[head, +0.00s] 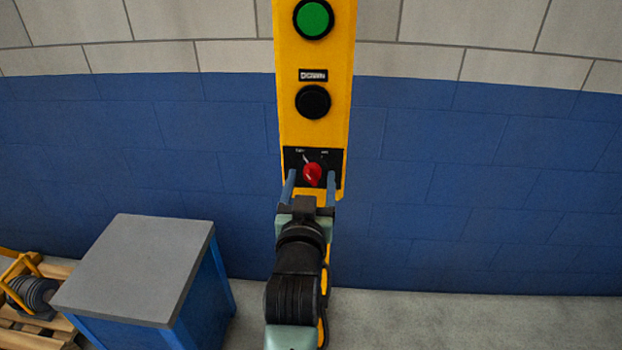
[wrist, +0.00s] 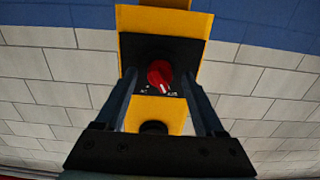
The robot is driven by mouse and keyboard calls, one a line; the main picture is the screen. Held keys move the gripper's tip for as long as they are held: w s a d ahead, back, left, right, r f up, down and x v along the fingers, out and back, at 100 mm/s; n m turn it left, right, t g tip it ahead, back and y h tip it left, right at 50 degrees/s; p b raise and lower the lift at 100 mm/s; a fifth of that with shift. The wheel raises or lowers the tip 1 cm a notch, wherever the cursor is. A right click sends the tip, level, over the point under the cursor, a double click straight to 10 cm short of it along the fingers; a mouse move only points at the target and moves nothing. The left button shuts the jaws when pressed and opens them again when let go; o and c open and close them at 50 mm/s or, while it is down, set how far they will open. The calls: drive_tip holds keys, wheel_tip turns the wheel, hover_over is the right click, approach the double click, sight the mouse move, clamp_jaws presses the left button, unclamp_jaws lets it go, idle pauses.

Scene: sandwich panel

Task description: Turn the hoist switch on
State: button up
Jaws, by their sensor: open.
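The hoist switch is a red rotary knob (head: 312,174) on a black plate (head: 334,158) near the bottom of a yellow control panel (head: 292,131). In the head view its pointer mark leans up and to the left, toward the left label. The labels are too small to read surely. The knob also shows in the wrist view (wrist: 159,74), centred between the fingers. My gripper (head: 311,180) is open, with one blue finger on each side of the knob. I see gaps between the fingers and the knob; in the wrist view the fingertips (wrist: 160,80) reach toward the plate.
Above the switch on the panel are a black button (head: 313,102) with a label and a green button (head: 313,19). A grey-topped blue table (head: 140,265) stands at the lower left, beside a pallet (head: 60,325) with a coiled part. The floor at right is clear.

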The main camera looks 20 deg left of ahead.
drive_tip(key=shift+w, duration=0.2)
clamp_jaws()
idle(0.3)
drive_tip(key=shift+m, duration=0.3)
drive_tip(key=m+b, duration=0.1)
drive_tip(key=m, duration=0.4)
drive_tip(key=shift+a, duration=0.1)
drive_tip(key=m, duration=0.6)
drive_tip(key=shift+b, duration=0.35)
drive_tip(key=shift+m, duration=0.3)
